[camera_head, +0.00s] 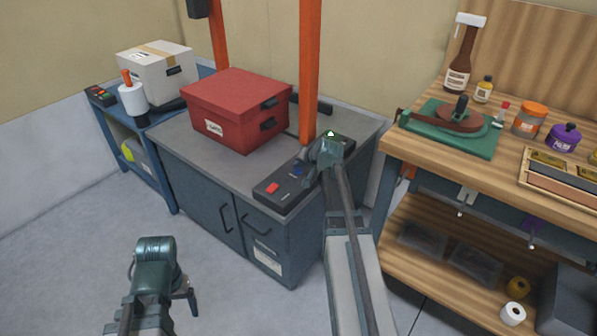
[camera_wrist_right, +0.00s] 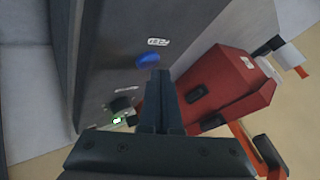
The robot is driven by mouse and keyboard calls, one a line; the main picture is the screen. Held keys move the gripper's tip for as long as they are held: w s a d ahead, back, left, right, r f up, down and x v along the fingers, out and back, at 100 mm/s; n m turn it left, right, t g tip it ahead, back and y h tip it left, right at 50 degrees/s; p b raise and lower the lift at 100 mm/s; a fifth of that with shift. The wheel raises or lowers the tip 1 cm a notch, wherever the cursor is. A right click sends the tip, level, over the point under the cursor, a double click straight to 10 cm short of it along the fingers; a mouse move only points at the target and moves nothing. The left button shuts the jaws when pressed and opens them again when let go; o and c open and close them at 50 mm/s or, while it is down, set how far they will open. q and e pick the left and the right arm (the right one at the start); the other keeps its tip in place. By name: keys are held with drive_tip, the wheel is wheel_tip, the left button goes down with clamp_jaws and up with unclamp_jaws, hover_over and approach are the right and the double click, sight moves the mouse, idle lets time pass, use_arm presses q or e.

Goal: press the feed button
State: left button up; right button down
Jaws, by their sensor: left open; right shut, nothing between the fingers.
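The feed button is a blue button (camera_head: 298,170) on a dark control box (camera_head: 281,193) at the front of the grey cabinet. In the right wrist view the blue button (camera_wrist_right: 148,60) has a white label beside it that seems to read FEED. My right gripper (camera_head: 309,178) is shut and empty, close beside the blue button. In the right wrist view its fingertips (camera_wrist_right: 160,74) are just below the button; I cannot tell whether they touch it. A red button (camera_head: 272,187) is on the same box. My left gripper (camera_head: 178,292) is open and empty over the floor.
A red lidded box (camera_head: 235,108) sits on the grey cabinet (camera_head: 178,147), beside an orange post (camera_head: 309,70). A small green-lit device (camera_head: 331,134) is behind my right gripper. A wooden workbench (camera_head: 400,150) stands at right, a blue cart (camera_head: 150,165) at left.

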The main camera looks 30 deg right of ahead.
sight(299, 172)
drive_tip(key=shift+f+b, duration=0.45)
drive_tip(key=shift+f, duration=0.2)
idle(0.6)
drive_tip(key=shift+r, duration=0.1)
drive_tip(key=shift+r+p, duration=0.75)
drive_tip(key=shift+p, duration=0.1)
drive_tip(key=shift+r, duration=0.15)
wheel_tip(299, 172, up, 5)
drive_tip(key=p, duration=0.5)
idle(0.7)
